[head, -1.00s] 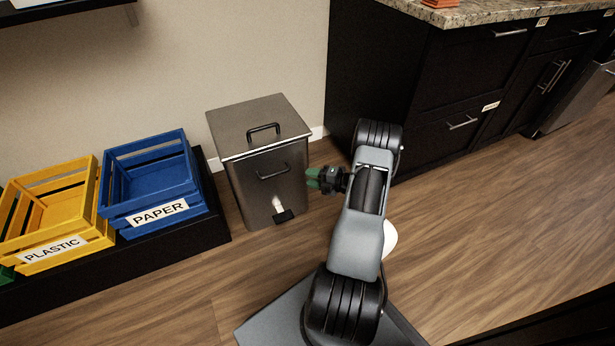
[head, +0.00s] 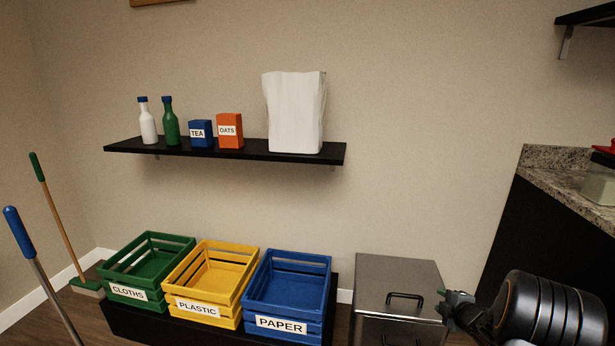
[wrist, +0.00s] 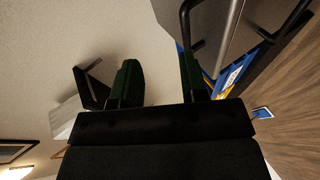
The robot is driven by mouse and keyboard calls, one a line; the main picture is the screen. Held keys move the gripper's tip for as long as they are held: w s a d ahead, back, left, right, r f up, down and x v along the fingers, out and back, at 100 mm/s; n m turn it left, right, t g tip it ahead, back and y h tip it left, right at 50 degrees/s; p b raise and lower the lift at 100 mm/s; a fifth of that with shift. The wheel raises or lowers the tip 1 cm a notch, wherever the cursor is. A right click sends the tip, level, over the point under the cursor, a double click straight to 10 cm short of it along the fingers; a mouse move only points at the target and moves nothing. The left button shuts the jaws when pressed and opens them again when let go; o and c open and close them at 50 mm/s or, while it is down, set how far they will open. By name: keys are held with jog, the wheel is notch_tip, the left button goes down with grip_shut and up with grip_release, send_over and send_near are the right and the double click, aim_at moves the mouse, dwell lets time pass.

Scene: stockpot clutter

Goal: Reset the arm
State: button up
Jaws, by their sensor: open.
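My gripper (head: 446,303) shows at the lower right of the head view, beside the right side of the steel bin (head: 398,272). My arm runs off the bottom right corner. In the wrist view my gripper (wrist: 160,85) has its two dark green fingers spread apart, with nothing between them. The steel bin (wrist: 222,25) with its black handle fills the upper right of the wrist view, close to the right finger.
Green cloths (head: 147,265), yellow plastic (head: 212,280) and blue paper (head: 288,293) crates stand left of the bin. A wall shelf (head: 240,152) holds bottles, boxes and a white bag (head: 294,112). A granite counter (head: 560,170) stands at right.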

jog(key=s+a+r+m+g+h+p, duration=0.1)
jog(key=s+a+r+m+p, duration=0.2)
jog(key=r, duration=0.6)
jog(key=s+a+r+m+g+h+p, duration=0.15)
jog(key=a+r+m+p, duration=0.3)
jog(key=r, duration=0.45)
jog(key=s+a+r+m+g+h+p, duration=0.1)
jog(key=s+a+r+m+h+p, duration=0.2)
jog(key=r, duration=0.6)
jog(key=s+a+r+m+g+y+p, duration=0.2)
jog(key=s+a+r+m+p, duration=0.1)
jog(key=s+a+r+p, duration=0.2)
jog(key=s+a+r+m+g+y+p, duration=0.2)
jog(key=s+a+r+p, duration=0.3)
jog(key=s+a, duration=0.4)
jog(key=s+m+g, duration=0.1)
jog(key=s, duration=0.3)
jog(key=shift+y, duration=0.35)
jog(key=shift+g, duration=0.25)
